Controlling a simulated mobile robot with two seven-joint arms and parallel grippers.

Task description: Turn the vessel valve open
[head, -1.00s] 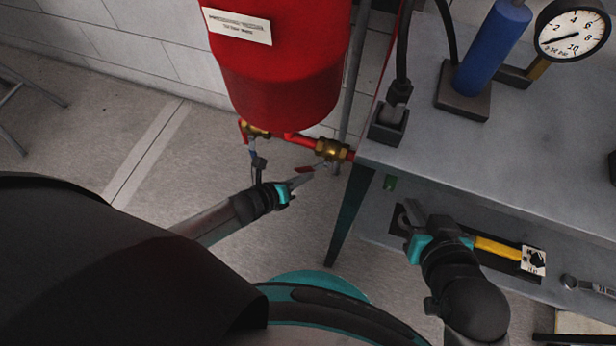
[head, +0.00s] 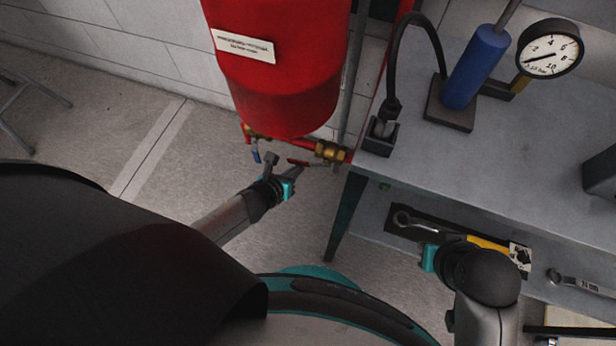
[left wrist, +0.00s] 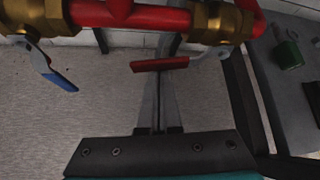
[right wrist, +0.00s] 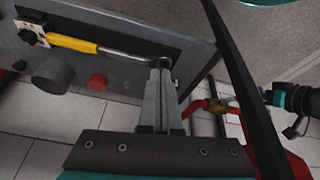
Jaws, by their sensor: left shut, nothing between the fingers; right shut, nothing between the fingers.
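Two brass valves sit on red pipe below the red vessel (head: 280,70). The right valve (head: 330,151) has a red-gripped lever (left wrist: 160,64); the left valve (left wrist: 35,14) has a blue-gripped lever (left wrist: 55,74). Which one is the vessel valve is not marked. My left gripper (head: 293,170) is shut and empty, its fingertips just below the red lever in the left wrist view; whether they touch it I cannot tell. My right gripper (right wrist: 160,75) is shut and empty, its tips close to the ring head of a yellow-handled wrench (right wrist: 75,43).
A grey bench (head: 480,160) stands at right, with a pressure gauge (head: 549,53), a blue cylinder (head: 474,72) and a black hose (head: 418,22). The wrench lies on its lower shelf. A bench leg (head: 345,215) stands between my grippers.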

